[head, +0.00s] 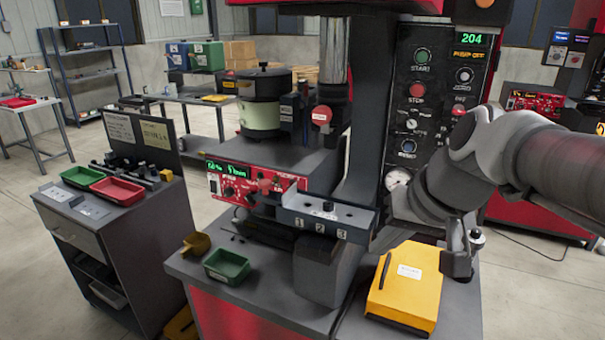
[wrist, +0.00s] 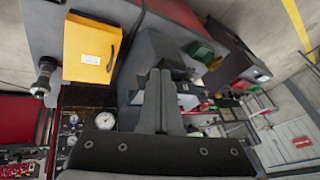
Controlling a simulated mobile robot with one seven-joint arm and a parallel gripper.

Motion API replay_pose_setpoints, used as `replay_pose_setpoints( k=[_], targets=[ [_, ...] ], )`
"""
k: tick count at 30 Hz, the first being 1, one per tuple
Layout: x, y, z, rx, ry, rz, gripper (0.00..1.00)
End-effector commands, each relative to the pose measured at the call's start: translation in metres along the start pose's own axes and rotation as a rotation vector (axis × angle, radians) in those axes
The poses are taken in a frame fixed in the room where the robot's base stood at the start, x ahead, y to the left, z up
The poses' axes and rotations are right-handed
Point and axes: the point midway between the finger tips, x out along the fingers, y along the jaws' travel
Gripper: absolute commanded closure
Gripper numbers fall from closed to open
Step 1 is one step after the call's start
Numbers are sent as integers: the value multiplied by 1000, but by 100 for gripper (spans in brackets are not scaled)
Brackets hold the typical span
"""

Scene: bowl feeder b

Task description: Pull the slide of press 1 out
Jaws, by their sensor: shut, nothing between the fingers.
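In the wrist view the two fingers (wrist: 160,75) are together and empty, in front of a dark grey body (wrist: 150,50). I cannot tell whether they touch it.
A yellow box (head: 407,283) lies on the bench below my arm, beside a small silver post (head: 477,238). A green bin (head: 227,265) and a yellow scoop (head: 196,244) are at the left. The control panel (head: 435,95) stands behind my arm.

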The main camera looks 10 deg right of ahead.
Motion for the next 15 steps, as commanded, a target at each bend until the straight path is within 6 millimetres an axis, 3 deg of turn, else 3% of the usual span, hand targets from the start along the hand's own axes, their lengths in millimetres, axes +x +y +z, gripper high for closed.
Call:
replay_pose_setpoints(
  k=[3,9,15],
  targets=[
    [6,31,-42,97,18,-36,100],
    [12,89,-98,214,80,-57,100],
    [14,126,-125,260,125,-50,100]
  ],
)
